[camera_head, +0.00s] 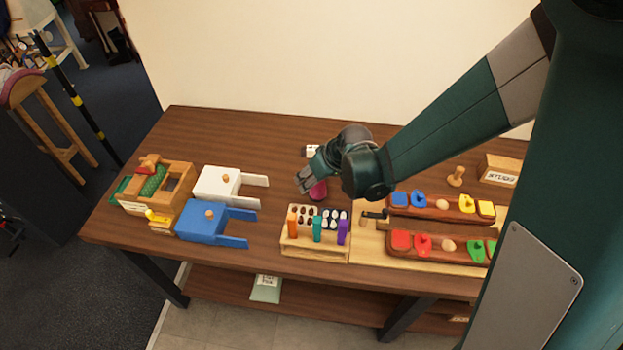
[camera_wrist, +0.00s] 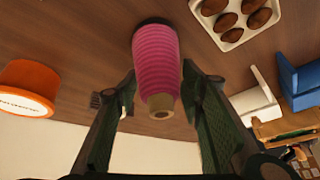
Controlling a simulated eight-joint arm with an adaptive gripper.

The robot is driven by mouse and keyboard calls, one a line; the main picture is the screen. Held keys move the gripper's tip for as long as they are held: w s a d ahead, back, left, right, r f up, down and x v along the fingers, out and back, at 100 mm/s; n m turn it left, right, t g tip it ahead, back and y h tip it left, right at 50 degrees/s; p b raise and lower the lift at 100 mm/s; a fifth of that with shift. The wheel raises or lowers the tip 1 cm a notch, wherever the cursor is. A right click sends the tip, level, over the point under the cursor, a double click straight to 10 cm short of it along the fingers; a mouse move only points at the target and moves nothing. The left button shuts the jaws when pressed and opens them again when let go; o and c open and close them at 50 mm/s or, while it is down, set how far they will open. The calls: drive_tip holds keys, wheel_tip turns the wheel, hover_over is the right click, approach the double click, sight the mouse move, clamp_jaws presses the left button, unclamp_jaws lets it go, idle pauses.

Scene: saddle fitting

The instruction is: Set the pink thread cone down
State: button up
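The pink thread cone (camera_wrist: 157,60) has ribbed pink thread and a tan narrow end that points toward the wrist camera. In the head view the cone (camera_head: 318,190) shows just below my gripper (camera_head: 306,182), behind the wooden rack. In the wrist view the cone lies between the two dark green fingers of my gripper (camera_wrist: 159,72). Both fingertips meet its sides, and my gripper looks shut on it. A dark patch shows at its far end, close to the tabletop. I cannot tell whether the cone touches the table.
A wooden rack (camera_head: 315,250) with coloured tabs and a tray of brown ovals stands in front of the cone. Blue (camera_head: 203,222) and white (camera_head: 217,184) blocks stand to its left. An orange round thing (camera_wrist: 28,88) shows in the wrist view. The table's back left is clear.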

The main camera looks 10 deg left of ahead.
sight(324, 195)
drive_tip(key=shift+r, duration=0.15)
drive_tip(key=p+v, duration=0.1)
drive_tip(key=v, duration=1.1)
drive_tip(key=shift+p, duration=0.4)
idle(0.7)
drive_tip(key=shift+d, duration=0.1)
drive_tip(key=s+d+r+m+t+h, duration=0.1)
drive_tip(key=s+d+r+m, duration=0.2)
drive_tip(key=s+d, duration=0.3)
drive_tip(key=s+d+r+m+t+h, duration=0.1)
drive_tip(key=s+d+r, duration=0.5)
drive_tip(key=d, duration=0.6)
drive_tip(key=s+d+r+m+t+h, duration=0.1)
drive_tip(key=s+d+r+m, duration=0.3)
drive_tip(key=d, duration=0.5)
drive_tip(key=shift+s+d+r+m+t+h, duration=0.3)
drive_tip(key=shift+s+r+t+h, duration=0.1)
drive_tip(key=shift+s+r+h, duration=0.4)
drive_tip(key=shift+s+f, duration=0.1)
